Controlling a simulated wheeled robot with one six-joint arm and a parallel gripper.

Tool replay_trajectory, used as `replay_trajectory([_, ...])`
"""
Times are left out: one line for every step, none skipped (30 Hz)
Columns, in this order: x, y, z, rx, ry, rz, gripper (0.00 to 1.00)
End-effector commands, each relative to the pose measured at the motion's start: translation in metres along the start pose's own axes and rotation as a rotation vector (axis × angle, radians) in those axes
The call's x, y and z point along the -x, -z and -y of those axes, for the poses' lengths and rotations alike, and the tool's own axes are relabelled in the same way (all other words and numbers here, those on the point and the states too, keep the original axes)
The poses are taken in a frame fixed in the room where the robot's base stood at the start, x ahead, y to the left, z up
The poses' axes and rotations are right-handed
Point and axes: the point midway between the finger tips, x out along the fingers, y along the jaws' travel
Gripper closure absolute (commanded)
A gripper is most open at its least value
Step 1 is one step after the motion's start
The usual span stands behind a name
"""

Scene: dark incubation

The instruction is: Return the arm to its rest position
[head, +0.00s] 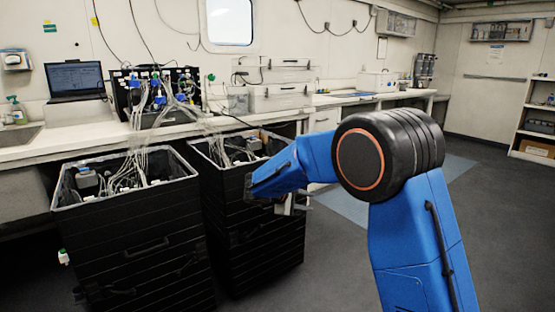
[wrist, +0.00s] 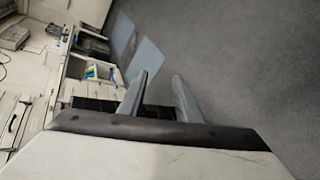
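My blue arm reaches in from the lower right of the head view and bends left at a large black joint. My gripper (head: 290,206) is at the arm's far end, in front of the right black crate (head: 258,245), partly hidden by the arm. In the wrist view my gripper (wrist: 162,84) shows two grey fingers standing apart, with nothing between them but the floor behind. I cannot tell whether the gripper touches the crate.
A left black crate (head: 140,250) filled with cables stands beside the right one. A counter (head: 90,139) with a laptop (head: 76,80) runs along the wall. Open grey floor (head: 335,270) lies right of the crates. A shelf (head: 535,125) stands at the far right.

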Motion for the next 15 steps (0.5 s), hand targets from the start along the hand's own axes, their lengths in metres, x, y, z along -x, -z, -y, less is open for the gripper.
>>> replay_trajectory([0.001, -0.024, -0.004, -0.029, 0.028, 0.005, 0.69])
replay_trajectory([0.001, -0.035, -0.004, -0.045, 0.047, 0.008, 0.69])
replay_trajectory([0.001, -0.052, -0.004, -0.067, 0.072, 0.012, 0.69])
replay_trajectory([0.002, -0.064, -0.004, -0.083, 0.090, 0.014, 0.69])
replay_trajectory([0.003, -0.076, -0.003, -0.098, 0.108, 0.016, 0.69])
replay_trajectory([0.004, -0.092, -0.002, -0.121, 0.132, 0.019, 0.69])
replay_trajectory([0.005, -0.104, -0.001, -0.137, 0.150, 0.021, 0.69])
replay_trajectory([0.006, -0.115, 0.000, -0.153, 0.167, 0.023, 0.69])
replay_trajectory([0.008, -0.130, 0.002, -0.176, 0.191, 0.024, 0.69])
replay_trajectory([0.009, -0.142, 0.004, -0.193, 0.208, 0.025, 0.69])
replay_trajectory([0.011, -0.153, 0.006, -0.210, 0.225, 0.025, 0.69])
replay_trajectory([0.013, -0.167, 0.009, -0.233, 0.248, 0.026, 0.69])
replay_trajectory([0.015, -0.178, 0.011, -0.251, 0.265, 0.027, 0.69])
replay_trajectory([0.017, -0.189, 0.014, -0.268, 0.281, 0.028, 0.69])
replay_trajectory([0.020, -0.203, 0.018, -0.291, 0.303, 0.028, 0.69])
